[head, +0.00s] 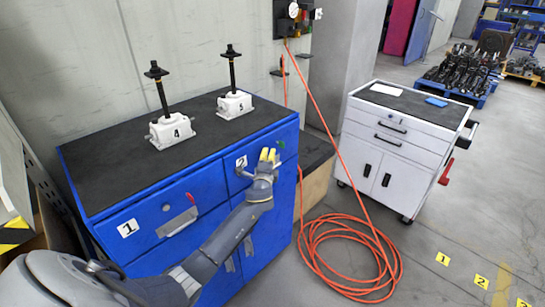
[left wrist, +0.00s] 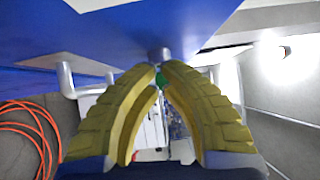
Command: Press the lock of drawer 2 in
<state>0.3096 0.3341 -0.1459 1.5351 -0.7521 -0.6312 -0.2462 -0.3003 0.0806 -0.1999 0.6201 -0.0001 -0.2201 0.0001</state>
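The blue cabinet (head: 150,180) has drawer 1 at left and drawer 2 at right, with number plate 2 (head: 241,162) showing. My left gripper (head: 268,154) is in front of drawer 2, just right of the plate, and hides the lock there in the head view. In the left wrist view a short grey cylinder, seemingly the lock (left wrist: 160,53), sticks out of the blue front just beyond the fingertips (left wrist: 160,70). The yellow fingers are shut with tips nearly together and hold nothing visible. Whether they touch the lock I cannot tell. A green tag (head: 281,144) is beside them.
Screw jacks 4 (head: 173,131) and 5 (head: 235,104) stand on the cabinet top. Drawer 1 has a lock (head: 166,207), handle (head: 178,222) and red tag (head: 190,196). An orange hose (head: 345,250) coils on the floor near a white trolley (head: 400,150).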

